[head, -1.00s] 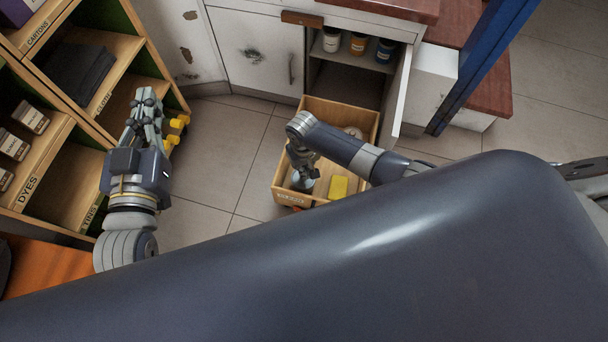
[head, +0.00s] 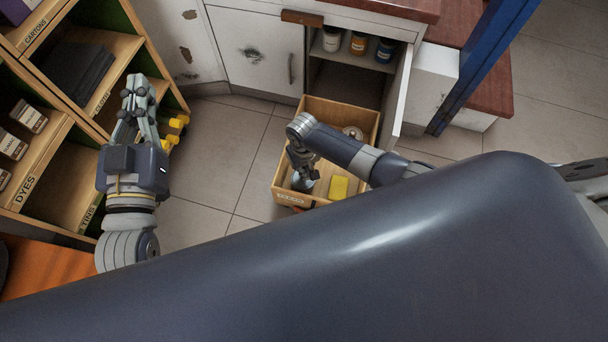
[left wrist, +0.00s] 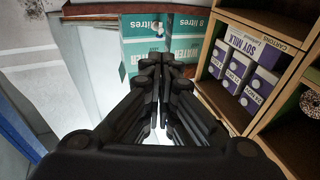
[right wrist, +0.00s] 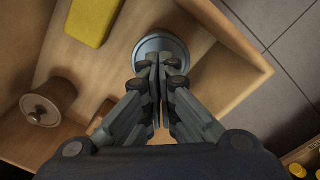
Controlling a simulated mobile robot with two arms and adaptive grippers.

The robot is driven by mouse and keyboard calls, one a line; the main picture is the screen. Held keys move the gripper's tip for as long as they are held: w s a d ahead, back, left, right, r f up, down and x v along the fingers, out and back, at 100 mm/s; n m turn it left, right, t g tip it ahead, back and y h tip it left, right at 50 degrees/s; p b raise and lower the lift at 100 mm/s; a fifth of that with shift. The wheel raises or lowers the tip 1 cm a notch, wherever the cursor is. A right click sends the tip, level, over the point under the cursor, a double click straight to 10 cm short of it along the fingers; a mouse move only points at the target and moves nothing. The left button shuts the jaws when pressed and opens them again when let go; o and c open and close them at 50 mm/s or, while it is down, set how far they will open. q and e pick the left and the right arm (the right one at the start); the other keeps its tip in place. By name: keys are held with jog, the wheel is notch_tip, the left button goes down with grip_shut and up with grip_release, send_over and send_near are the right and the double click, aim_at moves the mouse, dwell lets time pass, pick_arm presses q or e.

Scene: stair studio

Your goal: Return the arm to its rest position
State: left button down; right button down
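My left gripper (head: 138,82) is over the wooden shelf unit at the left in the head view. Its fingertips are together and hold nothing in the left wrist view (left wrist: 160,62). My right gripper (head: 303,178) points down into a wooden crate (head: 283,188) on the floor. In the right wrist view its fingertips (right wrist: 160,72) are together, in front of a round grey metal object (right wrist: 160,44) in the crate. The fingers partly cover this object, and I cannot tell whether they touch it.
The crate also holds a yellow block (head: 338,187) and a brown lidded pot (right wrist: 47,103). The shelf unit (head: 75,190) stands close to my left arm. Teal water cartons (left wrist: 140,30) show in the left wrist view. An open cabinet door (head: 397,92) stands behind the crate. Floor between shelf and crate is clear.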

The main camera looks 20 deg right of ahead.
jog(key=shift+f+b, duration=0.45)
jog(key=shift+f, duration=0.2)
jog(key=shift+f+b, duration=0.35)
jog(key=shift+f, duration=0.1)
pick_arm(q)
notch_tip(320, 180, up, 7)
jog(key=s+t+h, duration=0.1)
jog(key=s+t, duration=0.1)
jog(key=t, duration=0.2)
jog(key=shift+d, duration=0.15)
dwell(0.6)
